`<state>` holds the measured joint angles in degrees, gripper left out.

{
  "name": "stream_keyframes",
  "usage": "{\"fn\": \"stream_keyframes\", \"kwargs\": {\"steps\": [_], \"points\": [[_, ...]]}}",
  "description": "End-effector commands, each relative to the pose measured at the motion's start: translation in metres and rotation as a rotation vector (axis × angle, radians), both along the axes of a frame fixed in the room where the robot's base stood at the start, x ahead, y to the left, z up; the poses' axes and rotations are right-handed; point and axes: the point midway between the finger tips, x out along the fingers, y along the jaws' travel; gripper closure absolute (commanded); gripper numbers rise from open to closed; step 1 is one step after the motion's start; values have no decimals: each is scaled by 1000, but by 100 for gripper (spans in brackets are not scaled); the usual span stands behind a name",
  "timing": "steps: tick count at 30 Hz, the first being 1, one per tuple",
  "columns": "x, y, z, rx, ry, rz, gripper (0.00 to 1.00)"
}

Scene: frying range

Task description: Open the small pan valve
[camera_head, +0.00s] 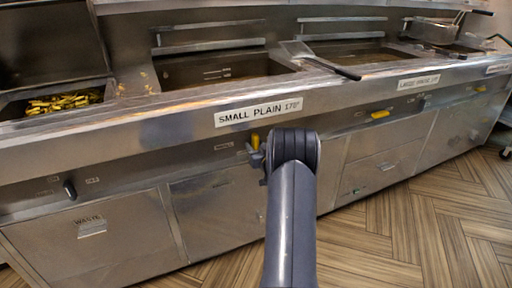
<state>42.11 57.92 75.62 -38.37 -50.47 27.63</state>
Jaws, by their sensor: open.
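Below that label a yellow valve handle (255,141) sticks up from the front panel, partly hidden. My gripper (256,155) shows only in part as a grey shape at the left of my arm's end, right at the yellow handle. It is open. My dark arm hides most of it and the panel behind. I cannot tell whether the fingers touch the handle.
A second yellow handle (380,114) sits on the panel at right, below the large pan (365,56). A dark knob (69,189) is at left. A spatula (330,66) lies across the range top. The wooden floor (430,220) at right is clear.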

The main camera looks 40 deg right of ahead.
Motion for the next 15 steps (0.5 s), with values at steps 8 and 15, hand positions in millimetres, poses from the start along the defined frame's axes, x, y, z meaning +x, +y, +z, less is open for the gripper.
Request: {"fn": "stream_keyframes", "kwargs": {"steps": [8,15], "points": [[-28,6,1,1,2,-3,58],[-72,16,1,1,2,-2,58]]}}
